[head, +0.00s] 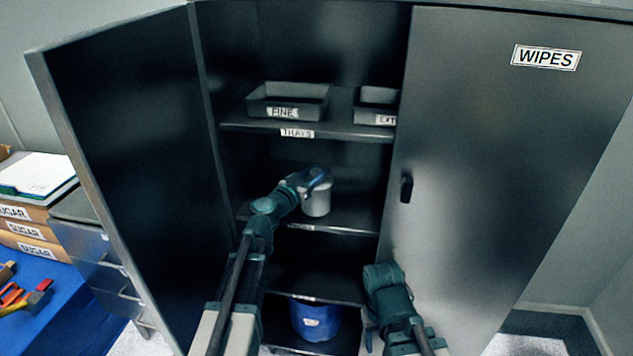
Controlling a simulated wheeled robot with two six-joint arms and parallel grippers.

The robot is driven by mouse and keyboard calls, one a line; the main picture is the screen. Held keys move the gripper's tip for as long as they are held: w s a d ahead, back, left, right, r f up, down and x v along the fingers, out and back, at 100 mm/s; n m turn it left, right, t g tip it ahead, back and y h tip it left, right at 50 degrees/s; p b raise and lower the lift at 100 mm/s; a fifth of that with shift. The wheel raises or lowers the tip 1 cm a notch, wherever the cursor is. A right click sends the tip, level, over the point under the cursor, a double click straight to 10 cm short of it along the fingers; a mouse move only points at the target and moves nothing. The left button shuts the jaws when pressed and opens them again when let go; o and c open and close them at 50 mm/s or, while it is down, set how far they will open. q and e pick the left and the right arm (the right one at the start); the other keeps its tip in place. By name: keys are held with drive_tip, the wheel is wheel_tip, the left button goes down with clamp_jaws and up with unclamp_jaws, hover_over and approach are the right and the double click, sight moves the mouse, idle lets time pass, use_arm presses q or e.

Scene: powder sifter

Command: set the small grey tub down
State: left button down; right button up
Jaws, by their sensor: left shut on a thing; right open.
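The small grey tub (317,203) is inside the open dark cabinet, at the middle shelf (345,217). My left gripper (318,181) is shut on the tub at its upper part, and my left arm hides some of the tub's left side. I cannot tell whether the tub's base touches the shelf or hangs just above it. My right gripper (369,338) is low in front of the cabinet, near the closed right door, and mostly hidden by its own arm; it is open, with nothing seen in it.
The left door (125,150) stands open; the right door (500,150) labelled WIPES is closed. Trays (290,92) stand on the shelf above. A blue tub (316,320) stands at the bottom. A blue table (60,320) with tools is at left.

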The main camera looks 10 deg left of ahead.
use_arm(q)
drive_tip(key=shift+f, duration=0.3)
use_arm(e)
drive_tip(key=shift+f, duration=0.25)
use_arm(q)
drive_tip(key=shift+f, duration=0.2)
drive_tip(key=shift+c, duration=2.4)
unclamp_jaws()
use_arm(e)
drive_tip(key=shift+f, duration=0.15)
use_arm(q)
drive_tip(key=shift+r, duration=0.15)
drive_tip(key=shift+s+r, duration=0.1)
drive_tip(key=shift+s, duration=0.05)
drive_tip(key=v, duration=1.1)
drive_tip(key=shift+s+a, duration=0.15)
drive_tip(key=shift+s, duration=0.15)
